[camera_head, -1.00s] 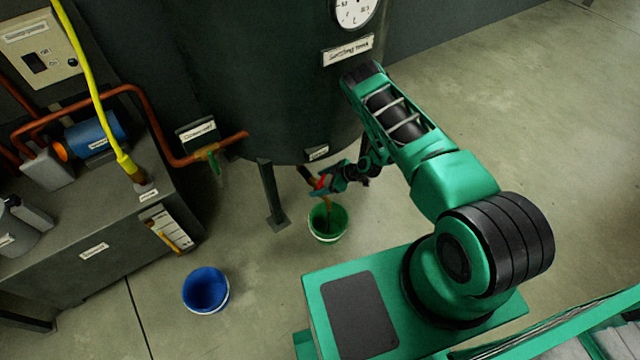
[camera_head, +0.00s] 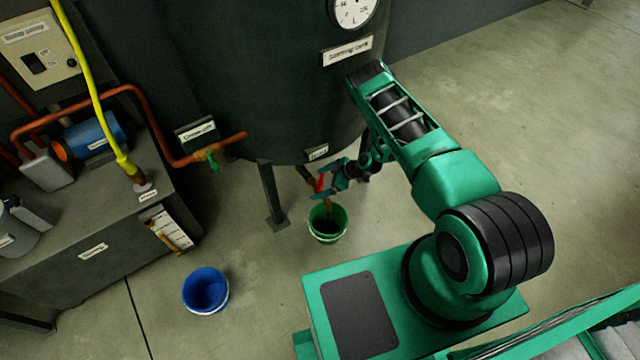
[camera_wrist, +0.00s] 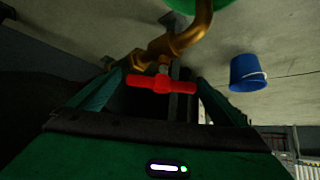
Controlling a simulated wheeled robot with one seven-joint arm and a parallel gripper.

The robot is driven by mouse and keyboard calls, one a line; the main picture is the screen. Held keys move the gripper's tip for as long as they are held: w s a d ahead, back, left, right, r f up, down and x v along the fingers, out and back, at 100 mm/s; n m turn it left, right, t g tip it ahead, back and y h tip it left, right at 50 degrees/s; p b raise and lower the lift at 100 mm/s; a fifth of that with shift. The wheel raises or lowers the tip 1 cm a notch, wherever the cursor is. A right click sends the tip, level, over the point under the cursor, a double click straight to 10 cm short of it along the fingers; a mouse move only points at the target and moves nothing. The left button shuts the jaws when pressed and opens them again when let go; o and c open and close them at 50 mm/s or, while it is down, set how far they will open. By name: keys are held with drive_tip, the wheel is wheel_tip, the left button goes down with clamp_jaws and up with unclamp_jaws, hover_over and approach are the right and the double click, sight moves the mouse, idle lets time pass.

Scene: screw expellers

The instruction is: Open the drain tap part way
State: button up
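The drain tap has a red lever handle (camera_wrist: 148,84) and a brass pipe body (camera_wrist: 172,46). The handle lies crosswise in the wrist view, and also shows under the tank in the head view (camera_head: 319,183). My gripper (camera_wrist: 161,79) is open, with one finger near each end of the handle. I cannot tell whether either finger touches it. In the head view my gripper (camera_head: 326,187) is just right of the tap. A brownish strip, spout or liquid, runs down to the green bucket (camera_head: 327,236) below.
The dark settling tank (camera_head: 260,90) with its leg (camera_head: 272,195) stands above and beside the tap. A blue bucket (camera_head: 206,290) is on the floor to the left. A second tap with a green handle (camera_head: 214,163) is on the copper pipe.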

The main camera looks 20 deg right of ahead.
drive_tip(key=v, duration=1)
drive_tip(key=shift+d+r, duration=0.25)
drive_tip(key=shift+r, duration=0.05)
drive_tip(key=shift+s, duration=0.1)
